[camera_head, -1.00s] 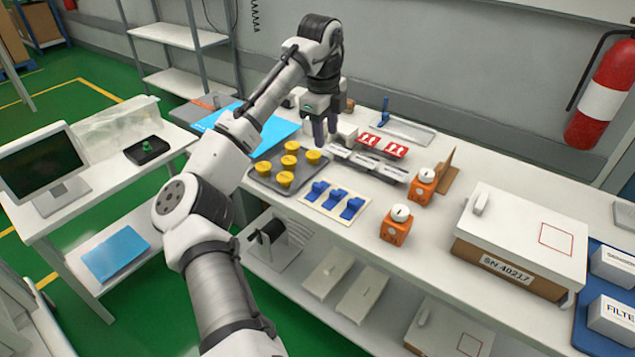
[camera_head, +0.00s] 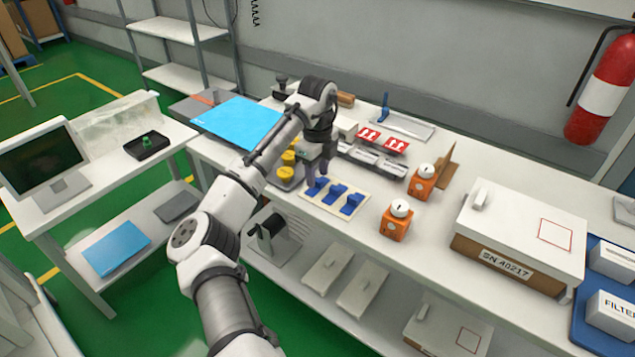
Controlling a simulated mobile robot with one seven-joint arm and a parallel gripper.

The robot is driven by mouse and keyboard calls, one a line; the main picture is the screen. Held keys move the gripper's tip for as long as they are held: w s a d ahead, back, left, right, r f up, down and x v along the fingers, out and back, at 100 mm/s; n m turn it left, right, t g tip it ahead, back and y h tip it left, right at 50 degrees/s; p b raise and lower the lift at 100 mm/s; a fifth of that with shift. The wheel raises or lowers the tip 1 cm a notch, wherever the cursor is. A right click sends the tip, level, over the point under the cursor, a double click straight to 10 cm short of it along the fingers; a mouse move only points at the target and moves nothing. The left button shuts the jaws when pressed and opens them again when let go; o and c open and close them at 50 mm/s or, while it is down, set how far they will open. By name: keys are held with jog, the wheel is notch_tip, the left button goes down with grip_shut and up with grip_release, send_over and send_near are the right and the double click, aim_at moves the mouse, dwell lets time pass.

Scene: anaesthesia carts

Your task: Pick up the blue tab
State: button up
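Three blue tabs sit in a row on a beige board on the white bench: a left one (camera_head: 319,184), a middle one (camera_head: 336,194) and a right one (camera_head: 351,204). My gripper (camera_head: 316,178) points down at the left end of the board. Its fingers look apart, with the left tab beside or just beyond the tips. The fingers partly cover that tab, and I cannot tell whether they touch it. No tab is lifted.
Yellow knobs (camera_head: 285,173) on a dark tray stand left of the board, partly hidden by my arm. Grey rail-like pieces (camera_head: 370,160) lie behind it. Orange blocks with white knobs (camera_head: 396,222) stand to the right. A tray (camera_head: 410,131) with an upright blue piece (camera_head: 386,106) is at the back.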

jog(key=shift+f, duration=0.7)
grip_shut()
jog(key=shift+r, duration=0.1)
